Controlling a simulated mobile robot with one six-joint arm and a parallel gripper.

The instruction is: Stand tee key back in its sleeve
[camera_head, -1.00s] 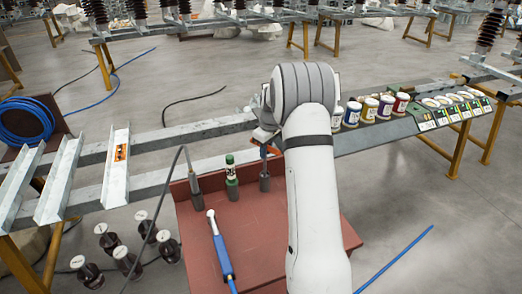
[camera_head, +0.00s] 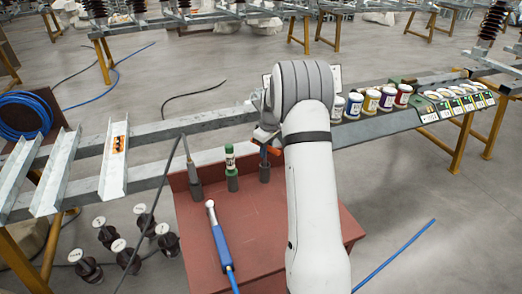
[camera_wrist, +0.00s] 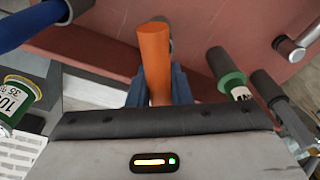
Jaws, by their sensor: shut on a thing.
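The tee key's orange handle (camera_wrist: 154,62) is between the blue-grey fingers of my gripper (camera_wrist: 157,88), which is shut on it. In the head view the orange handle (camera_head: 268,149) shows just left of my arm, above a dark sleeve (camera_head: 264,171) on the red tray. The key's shank is hidden, so I cannot tell whether its tip is in the sleeve. In the wrist view a grey round part (camera_wrist: 164,21), perhaps that sleeve, is mostly hidden behind the handle.
A green sleeve with a white-banded tool (camera_head: 231,165) and a grey sleeve (camera_head: 195,186) stand beside it. A blue-handled tool (camera_head: 219,240) lies on the red tray (camera_head: 262,225). Several coloured jars (camera_head: 371,101) stand on a rail at right. Steel channels (camera_head: 113,160) lie left.

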